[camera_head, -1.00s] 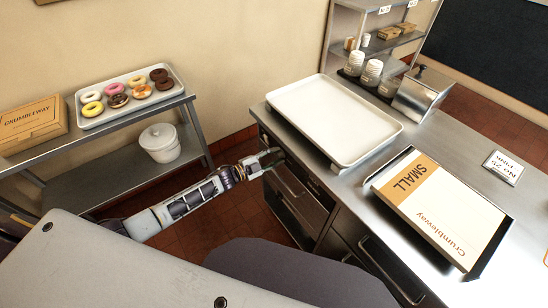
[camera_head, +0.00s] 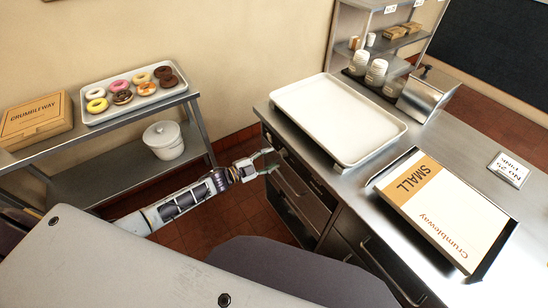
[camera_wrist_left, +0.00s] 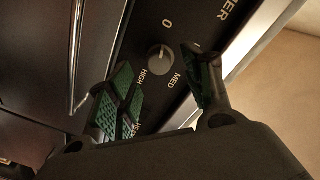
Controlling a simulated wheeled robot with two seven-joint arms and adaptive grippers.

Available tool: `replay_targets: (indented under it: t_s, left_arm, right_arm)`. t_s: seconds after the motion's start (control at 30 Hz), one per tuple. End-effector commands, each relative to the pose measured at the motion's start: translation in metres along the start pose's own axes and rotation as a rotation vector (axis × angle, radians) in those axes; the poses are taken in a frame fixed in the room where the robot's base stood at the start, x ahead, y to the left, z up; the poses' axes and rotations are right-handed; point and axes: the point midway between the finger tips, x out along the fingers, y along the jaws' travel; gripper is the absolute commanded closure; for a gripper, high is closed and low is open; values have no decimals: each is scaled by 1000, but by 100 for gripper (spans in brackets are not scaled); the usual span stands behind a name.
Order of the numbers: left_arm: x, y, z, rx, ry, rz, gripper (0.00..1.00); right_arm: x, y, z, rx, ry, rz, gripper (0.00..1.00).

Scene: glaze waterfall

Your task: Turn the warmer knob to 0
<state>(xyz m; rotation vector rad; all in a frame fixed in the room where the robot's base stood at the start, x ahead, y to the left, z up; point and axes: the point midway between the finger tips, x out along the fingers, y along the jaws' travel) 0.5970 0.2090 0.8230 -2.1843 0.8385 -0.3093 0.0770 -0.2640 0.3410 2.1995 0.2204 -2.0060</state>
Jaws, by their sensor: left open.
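The warmer knob (camera_wrist_left: 160,57) is a small round grey knob on the dark warmer panel (camera_wrist_left: 190,40) in the left wrist view. A "0" is printed above it, "MED" below right and "HIGH" below left. I cannot tell for sure which mark its pointer faces. My left gripper (camera_wrist_left: 162,92) is open, its green-padded fingers apart and empty, with the knob beyond the gap between them. In the head view my left gripper (camera_head: 268,163) is in front of the upper left of the steel counter's front; the knob is not clear there. My right gripper is not in view.
The steel counter (camera_head: 455,150) carries a white tray (camera_head: 335,115) and a "SMALL" box (camera_head: 440,215). Drawer handles stick out of its front. A side shelf at left holds a donut tray (camera_head: 110,112) and a pot (camera_head: 163,142). Floor shows between shelf and counter.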

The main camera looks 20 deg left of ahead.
Motion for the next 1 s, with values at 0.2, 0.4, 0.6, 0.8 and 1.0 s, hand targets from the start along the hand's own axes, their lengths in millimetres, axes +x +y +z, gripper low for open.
replay_targets:
  t_s: [0.2,0.4,0.6,0.8,1.0]
  left_arm:
    - [-22,1,0,0,0,2,50]
    - [-42,1,1,-1,-2,2,50]
    - [-60,1,0,0,0,2,50]
    - [-75,1,0,0,-1,2,50]
    - [-82,0,0,0,1,1,50]
  right_arm:
    - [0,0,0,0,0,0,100]
    - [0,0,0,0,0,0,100]
    - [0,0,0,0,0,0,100]
    - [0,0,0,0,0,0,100]
    - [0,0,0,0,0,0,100]
